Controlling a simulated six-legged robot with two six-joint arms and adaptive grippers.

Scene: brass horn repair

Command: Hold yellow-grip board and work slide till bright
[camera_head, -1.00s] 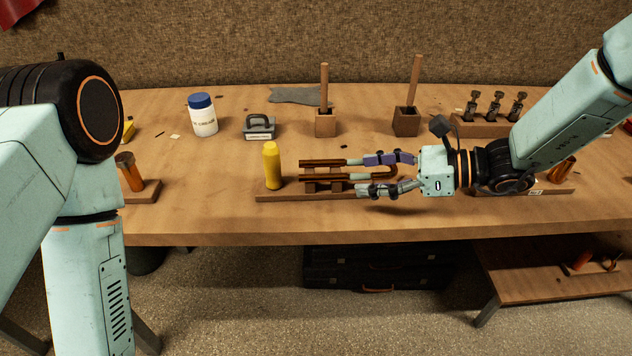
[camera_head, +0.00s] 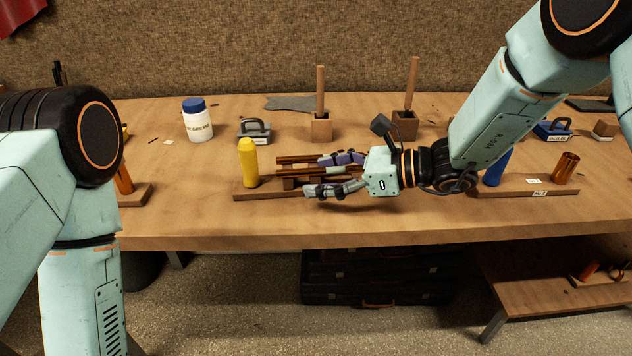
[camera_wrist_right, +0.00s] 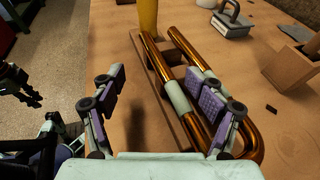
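The yellow grip (camera_head: 248,163) stands upright at the left end of a wooden board (camera_head: 262,193) on the bench. A U-shaped brown-copper slide (camera_head: 290,160) with pale sleeves lies along this board; it also shows in the right wrist view (camera_wrist_right: 190,68). My right gripper (camera_head: 330,174) is open around the slide's bow end. In the wrist view one finger stands apart, left of the board, and the other overlaps the right-hand tube; contact is unclear. My left arm hangs at the left with its gripper out of the head view. Dark finger-like parts (camera_wrist_right: 20,88) at the wrist view's left are unclear.
A second board (camera_head: 510,192) with a blue grip (camera_head: 495,168) lies to the right. A white bottle (camera_head: 198,122), a grey block with handle (camera_head: 254,131) and wooden blocks with upright sticks (camera_head: 321,127) stand behind. The bench front is clear.

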